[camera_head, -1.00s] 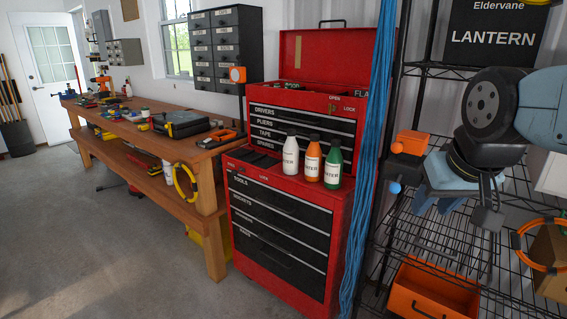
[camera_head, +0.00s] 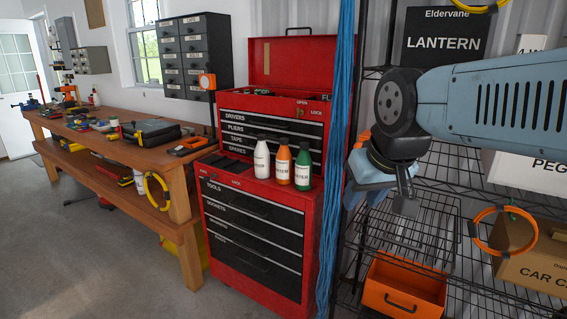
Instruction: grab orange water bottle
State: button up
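The orange water bottle (camera_head: 284,165) stands upright on the lower ledge of the red tool chest (camera_head: 262,190), between a white bottle (camera_head: 262,157) and a green bottle (camera_head: 303,167).
Blue hanging cords (camera_head: 337,150) run down between the chest and the wire shelving (camera_head: 400,225). An orange bin (camera_head: 403,288) sits low on the shelving. A wooden workbench (camera_head: 130,150) with tools stands at left. The floor (camera_head: 80,250) in front is open.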

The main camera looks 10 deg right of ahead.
aim_at(284, 158)
jog(key=u, duration=0.1)
jog(key=k, duration=1.65)
jog(key=z, duration=0.3)
jog(key=i, duration=2.4)
